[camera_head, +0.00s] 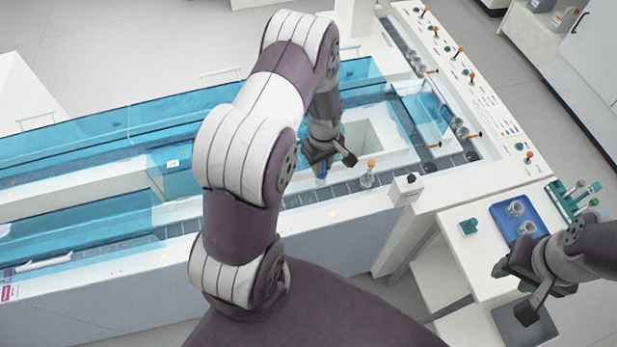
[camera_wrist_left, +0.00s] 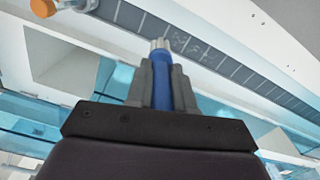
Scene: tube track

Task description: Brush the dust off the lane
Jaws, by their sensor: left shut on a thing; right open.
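My left gripper (camera_head: 328,160) is shut on a blue-handled brush (camera_head: 321,172) and holds it over the near stretch of the dark, segmented lane (camera_head: 340,187). In the left wrist view the blue handle (camera_wrist_left: 162,85) sits between the fingers, its pale tip pointing at the lane (camera_wrist_left: 230,68). Faint grey marks, perhaps dust (camera_wrist_left: 187,42), show on the lane beside the tip. I cannot tell whether the tip touches the lane. My right gripper (camera_head: 520,284) is open and empty above the side table at the right.
An orange-capped tube (camera_head: 369,172) stands on the lane right of the brush. Blue clear guards (camera_head: 100,130) line the track. A blue tray (camera_head: 518,216) with glass vessels, a green rack (camera_head: 572,202) and a dark square pad (camera_head: 524,322) are on the side table.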

